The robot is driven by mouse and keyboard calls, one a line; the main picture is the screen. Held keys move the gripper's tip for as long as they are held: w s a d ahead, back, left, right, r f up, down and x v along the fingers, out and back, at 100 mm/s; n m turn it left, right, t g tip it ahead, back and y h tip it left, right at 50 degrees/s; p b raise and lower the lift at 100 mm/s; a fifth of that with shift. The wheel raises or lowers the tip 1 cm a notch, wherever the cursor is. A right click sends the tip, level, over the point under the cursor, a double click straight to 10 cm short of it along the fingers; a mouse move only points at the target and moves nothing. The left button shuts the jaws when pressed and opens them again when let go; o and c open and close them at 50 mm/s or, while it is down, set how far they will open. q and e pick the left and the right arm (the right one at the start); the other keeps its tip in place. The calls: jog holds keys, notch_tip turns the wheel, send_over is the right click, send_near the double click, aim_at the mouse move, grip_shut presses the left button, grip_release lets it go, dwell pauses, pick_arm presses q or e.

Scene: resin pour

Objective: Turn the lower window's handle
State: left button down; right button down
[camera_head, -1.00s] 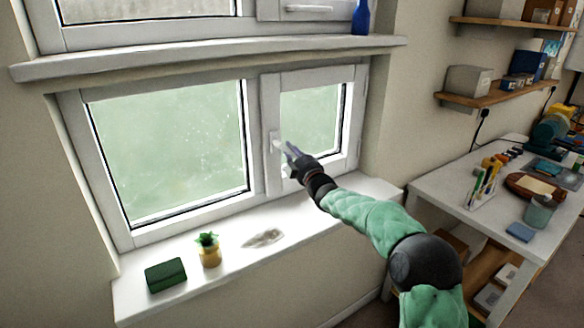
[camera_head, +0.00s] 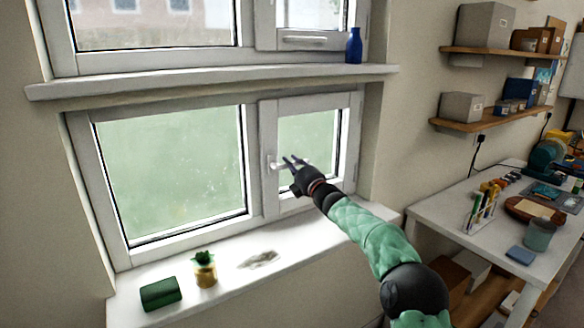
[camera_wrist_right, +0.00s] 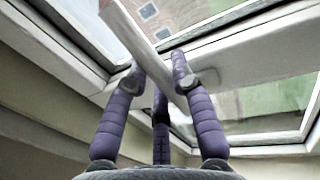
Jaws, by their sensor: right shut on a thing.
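The lower window's small right-hand sash (camera_head: 270,195) has a white handle (camera_head: 277,166) on its left frame member. The handle lies roughly level, pointing right from its base towards my fingers. My right gripper (camera_head: 294,161) is at this handle, with its dark fingers shut on it. In the right wrist view the handle is a pale bar (camera_wrist_right: 137,42) running between the purple fingers of the gripper (camera_wrist_right: 156,78). The fingers and hand hide part of the handle. The sash looks closed in its frame. My left gripper is not in view.
A blue bottle (camera_head: 354,46) stands on the upper ledge. A cluttered white table (camera_head: 448,208) is at right.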

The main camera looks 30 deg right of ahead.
jog(key=shift+r, duration=0.1)
dwell(0.4)
jog(key=c, duration=1)
grip_release()
jog(key=v, duration=1.2)
jog(key=shift+d, duration=0.1)
